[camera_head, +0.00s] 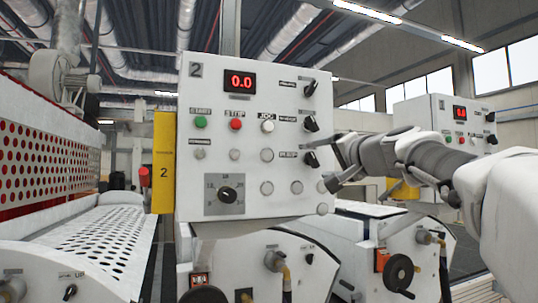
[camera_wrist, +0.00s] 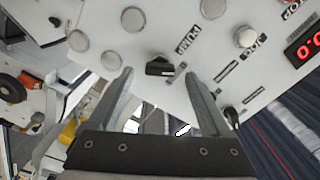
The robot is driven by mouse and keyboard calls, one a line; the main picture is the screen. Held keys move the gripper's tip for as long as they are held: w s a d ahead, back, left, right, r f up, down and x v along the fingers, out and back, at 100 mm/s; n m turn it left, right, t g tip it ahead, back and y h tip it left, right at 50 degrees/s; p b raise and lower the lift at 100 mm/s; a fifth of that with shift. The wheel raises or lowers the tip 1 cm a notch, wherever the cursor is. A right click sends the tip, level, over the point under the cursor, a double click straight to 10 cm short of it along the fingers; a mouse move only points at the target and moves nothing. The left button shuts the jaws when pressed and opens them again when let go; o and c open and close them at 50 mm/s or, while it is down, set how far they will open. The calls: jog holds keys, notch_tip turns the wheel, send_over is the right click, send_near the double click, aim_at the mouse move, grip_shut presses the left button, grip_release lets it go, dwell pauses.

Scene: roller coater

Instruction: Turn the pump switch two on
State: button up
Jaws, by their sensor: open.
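The white control panel marked 2 (camera_head: 220,110) stands in the middle of the head view. Its pump switch (camera_head: 311,159) is a black knob at the panel's right side, beside a PUMP label. In the wrist view the pump switch (camera_wrist: 159,67) shows between the fingertips, its handle lying roughly across the picture. My gripper (camera_head: 335,163) is open and empty, just right of the switch in the head view. In the wrist view the fingers of my gripper (camera_wrist: 158,73) point at the panel, one on each side of the knob; contact is not visible.
Two more black knobs (camera_head: 311,123) sit above the pump switch. Green (camera_head: 200,122), red (camera_head: 236,124) and white (camera_head: 267,126) buttons and a large dial (camera_head: 228,194) are on the same panel. A second panel (camera_head: 420,112) stands behind right. Machine housings with handwheels (camera_head: 399,272) lie below.

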aim_at(313, 160)
jog(key=shift+x, duration=1.3)
jog(key=shift+c, duration=0.3)
grip_shut()
jog(key=shift+m, duration=0.4)
jog(key=m+p, duration=0.1)
jog(key=m, duration=0.4)
jog(key=shift+r+m, duration=0.1)
jog(key=shift+m, duration=0.2)
jog(key=m+p, duration=0.2)
jog(key=m, duration=0.3)
jog(key=shift+m, duration=0.3)
jog(key=shift+o, duration=0.3)
grip_release()
